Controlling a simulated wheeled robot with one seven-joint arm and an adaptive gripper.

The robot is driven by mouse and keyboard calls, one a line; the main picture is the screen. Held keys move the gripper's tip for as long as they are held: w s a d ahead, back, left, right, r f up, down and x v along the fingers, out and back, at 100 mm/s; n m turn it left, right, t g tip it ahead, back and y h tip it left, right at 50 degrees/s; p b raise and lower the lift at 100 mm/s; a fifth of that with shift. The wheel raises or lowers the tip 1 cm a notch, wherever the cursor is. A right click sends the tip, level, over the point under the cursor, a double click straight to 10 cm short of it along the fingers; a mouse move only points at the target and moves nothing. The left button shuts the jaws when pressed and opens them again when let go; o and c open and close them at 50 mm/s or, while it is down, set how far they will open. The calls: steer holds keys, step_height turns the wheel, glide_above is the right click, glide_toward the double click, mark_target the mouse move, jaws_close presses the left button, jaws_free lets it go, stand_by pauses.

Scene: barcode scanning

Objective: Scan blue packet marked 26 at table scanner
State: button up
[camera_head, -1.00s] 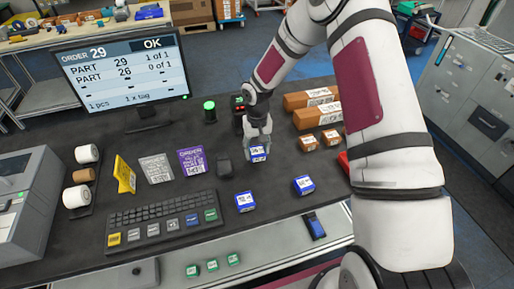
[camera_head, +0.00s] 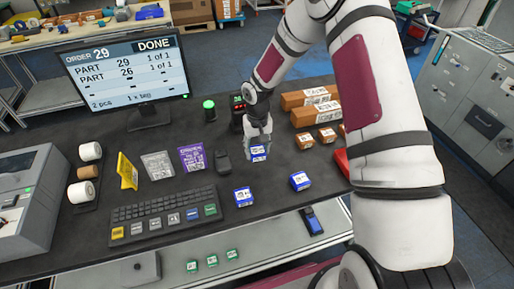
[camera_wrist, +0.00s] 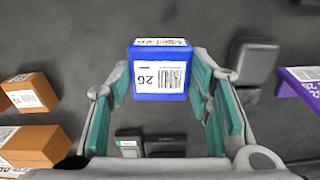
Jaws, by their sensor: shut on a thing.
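A blue packet marked 26 (camera_wrist: 158,77) sits between the fingers of my gripper (camera_wrist: 162,92) in the wrist view, its white label and barcode facing the camera. In the head view my gripper (camera_head: 258,146) is shut on this packet (camera_head: 259,153), over the dark table mat. Behind the gripper stands a small black device with a red display (camera_head: 237,101), probably the table scanner, partly hidden by the arm. The monitor (camera_head: 126,75) reads order 29, DONE, with parts 29 and 26 each at 1 of 1 and 2 pcs.
Two more blue packets (camera_head: 243,196) (camera_head: 300,181) lie in front of the gripper. Orange-brown boxes (camera_head: 312,111) stand to its right.

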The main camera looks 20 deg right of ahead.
steer(key=s+r+p, duration=0.1)
steer(key=s+r, duration=0.6)
steer(key=s, duration=0.1)
steer(key=shift+s, duration=0.4)
